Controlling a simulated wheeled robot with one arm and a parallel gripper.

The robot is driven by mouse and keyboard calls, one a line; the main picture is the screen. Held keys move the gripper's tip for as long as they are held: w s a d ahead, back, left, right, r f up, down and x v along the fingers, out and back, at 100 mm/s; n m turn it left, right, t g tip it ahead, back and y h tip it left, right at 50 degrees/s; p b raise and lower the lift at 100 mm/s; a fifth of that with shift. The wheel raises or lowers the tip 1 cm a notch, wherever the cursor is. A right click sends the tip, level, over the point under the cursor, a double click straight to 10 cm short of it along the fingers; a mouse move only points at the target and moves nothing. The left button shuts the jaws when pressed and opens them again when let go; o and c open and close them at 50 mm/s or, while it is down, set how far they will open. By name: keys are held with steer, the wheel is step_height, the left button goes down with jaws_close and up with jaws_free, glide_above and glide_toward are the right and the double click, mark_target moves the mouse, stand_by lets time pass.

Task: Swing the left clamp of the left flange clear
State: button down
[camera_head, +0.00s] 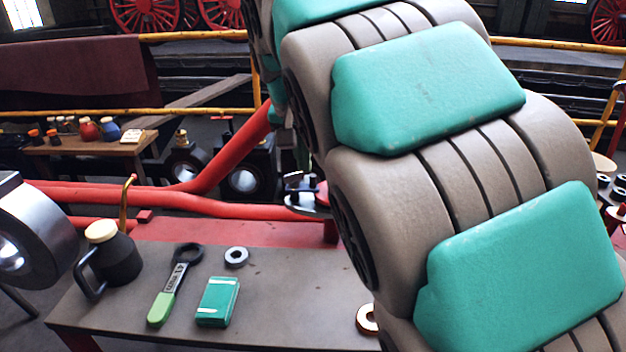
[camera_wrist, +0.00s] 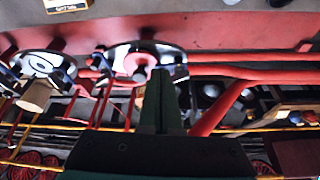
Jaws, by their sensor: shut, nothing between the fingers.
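In the wrist view, which looks upside down, a shiny round flange (camera_wrist: 178,57) with a red and pale centre lies at the end of the red pipes. Small metal fittings sit around its rim; I cannot tell which is the left clamp or how it is turned. My gripper (camera_wrist: 162,78) is shut and empty, its dark fingers overlapping the flange in the picture. I cannot tell whether they touch it. In the head view part of the flange (camera_head: 305,202) shows left of my arm, with a small dark and silver fitting (camera_head: 294,180) on it.
A second flange (camera_wrist: 42,66) lies left in the wrist view, near a tan cylinder (camera_wrist: 36,95). Red pipes (camera_head: 190,203) run left from the flange. The grey bench (camera_head: 270,310) holds an oil can (camera_head: 115,258), a green-handled wrench (camera_head: 170,292), a green box (camera_head: 217,302) and rings (camera_head: 236,257).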

steer(key=shift+a+r, duration=0.2)
steer(key=shift+a, duration=0.1)
glide_toward(312, 191)
step_height(312, 191, down, 5)
steer(key=s, duration=0.2)
steer(key=shift+w+d+r+p, duration=0.15)
steer(key=shift+w+p, duration=0.6)
steer(key=shift+w, duration=1.15)
